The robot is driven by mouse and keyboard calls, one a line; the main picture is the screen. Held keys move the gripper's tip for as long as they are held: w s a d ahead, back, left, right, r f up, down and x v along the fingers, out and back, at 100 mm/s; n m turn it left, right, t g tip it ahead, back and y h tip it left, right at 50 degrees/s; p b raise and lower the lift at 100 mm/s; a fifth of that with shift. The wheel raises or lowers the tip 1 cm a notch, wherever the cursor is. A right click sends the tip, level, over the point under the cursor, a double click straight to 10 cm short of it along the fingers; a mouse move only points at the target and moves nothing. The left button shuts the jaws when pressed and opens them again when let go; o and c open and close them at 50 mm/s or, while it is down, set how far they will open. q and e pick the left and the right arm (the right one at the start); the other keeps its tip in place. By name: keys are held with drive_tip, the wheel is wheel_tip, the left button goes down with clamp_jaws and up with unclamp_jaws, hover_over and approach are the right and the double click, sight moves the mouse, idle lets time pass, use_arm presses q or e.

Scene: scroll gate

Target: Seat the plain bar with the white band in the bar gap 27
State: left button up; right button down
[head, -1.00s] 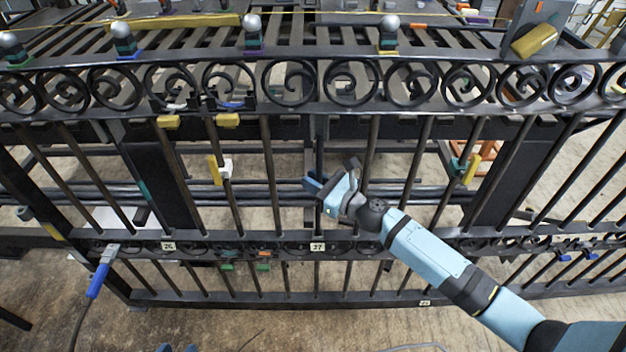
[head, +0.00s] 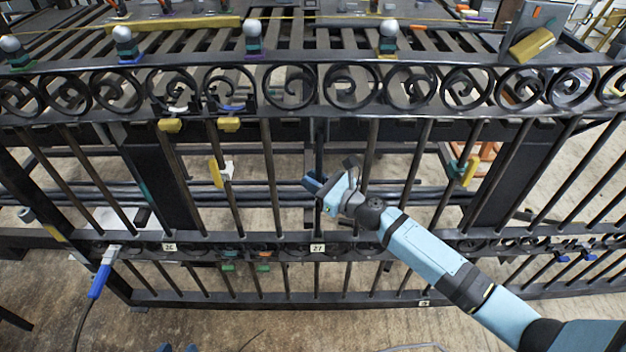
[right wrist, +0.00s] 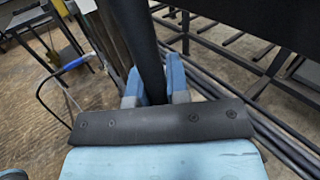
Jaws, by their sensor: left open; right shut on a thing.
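My right gripper (head: 314,184) is shut around a dark upright bar (head: 319,150) in the middle of the gate. In the right wrist view the bar (right wrist: 145,45) runs up between the two blue fingers (right wrist: 156,85). No white band shows on it; the fingers hide part of it. The number plate 27 (head: 317,248) sits on the lower rail, just below the bar. I cannot tell whether the bar's ends are seated in the rails.
The upper scroll rail (head: 450,108) and neighbouring upright bars (head: 271,170) stand close on both sides of my right gripper. Yellow clamps (head: 216,173) sit on bars to the left. The floor in front is mostly clear.

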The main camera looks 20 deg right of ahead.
use_arm(q)
drive_tip(key=shift+r+p, duration=0.65)
drive_tip(key=shift+r, duration=0.1)
use_arm(e)
drive_tip(key=shift+w+d+r, duration=0.1)
drive_tip(key=shift+w+d, duration=0.05)
drive_tip(key=shift+w, duration=0.25)
drive_tip(key=shift+w+d+r, duration=0.1)
drive_tip(key=shift+w, duration=0.3)
drive_tip(key=c, duration=1)
unclamp_jaws()
drive_tip(key=shift+f, duration=0.1)
drive_tip(key=shift+s+f, duration=0.1)
use_arm(q)
drive_tip(key=shift+f, duration=0.15)
drive_tip(key=shift+a+f, duration=0.1)
drive_tip(key=shift+f, duration=0.25)
use_arm(e)
drive_tip(key=v, duration=1.3)
drive_tip(key=shift+s+d+r, duration=0.2)
drive_tip(key=shift+s+r, duration=0.05)
drive_tip(key=shift+s, duration=0.05)
use_arm(q)
drive_tip(key=shift+s, duration=0.1)
